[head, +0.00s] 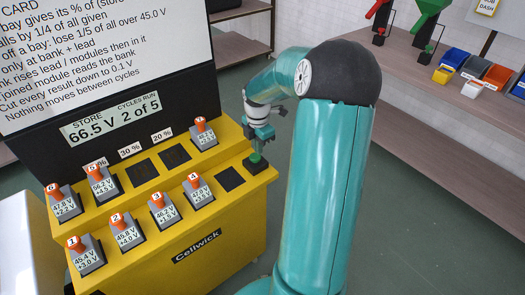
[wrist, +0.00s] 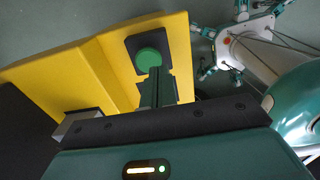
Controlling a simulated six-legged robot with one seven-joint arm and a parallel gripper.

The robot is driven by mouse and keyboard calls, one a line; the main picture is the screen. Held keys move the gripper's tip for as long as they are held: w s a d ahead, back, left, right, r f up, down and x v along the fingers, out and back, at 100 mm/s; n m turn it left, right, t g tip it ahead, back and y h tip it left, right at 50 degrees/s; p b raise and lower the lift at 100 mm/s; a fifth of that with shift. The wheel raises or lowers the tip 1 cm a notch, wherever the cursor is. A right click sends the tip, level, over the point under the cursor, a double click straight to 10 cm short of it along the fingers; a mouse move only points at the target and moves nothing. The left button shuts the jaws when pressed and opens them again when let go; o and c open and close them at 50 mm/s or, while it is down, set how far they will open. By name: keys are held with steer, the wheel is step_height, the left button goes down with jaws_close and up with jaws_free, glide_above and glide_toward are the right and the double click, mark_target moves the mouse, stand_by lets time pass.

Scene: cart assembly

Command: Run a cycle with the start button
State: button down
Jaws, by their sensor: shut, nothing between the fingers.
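The start button is a green round button on a black base (head: 257,167) at the right end of the yellow Cellwick cart (head: 215,243). My gripper (head: 257,149) is shut and empty, pointing down just above the button; I cannot tell whether it touches. In the wrist view the green button (wrist: 148,59) shows just past the tips of the shut fingers (wrist: 155,72). The cart's display (head: 112,117) reads store 66.5 V, cycles run 2 of 5. Several grey modules with orange knobs stand on the cart, including module 4 (head: 199,194) and module 7 (head: 204,138).
Empty dark bays show at the 30% (head: 142,173) and 20% labels, and right of module 4 (head: 230,179). A rule card (head: 95,50) stands behind. A bench (head: 445,105) with coloured bins is at the right. Grey floor lies between bench and cart.

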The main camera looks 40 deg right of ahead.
mark_target(256, 159)
step_height(256, 159, up, 10)
steer(key=shift+w+a, duration=0.2)
steer(key=shift+a, duration=0.05)
stand_by(0.5)
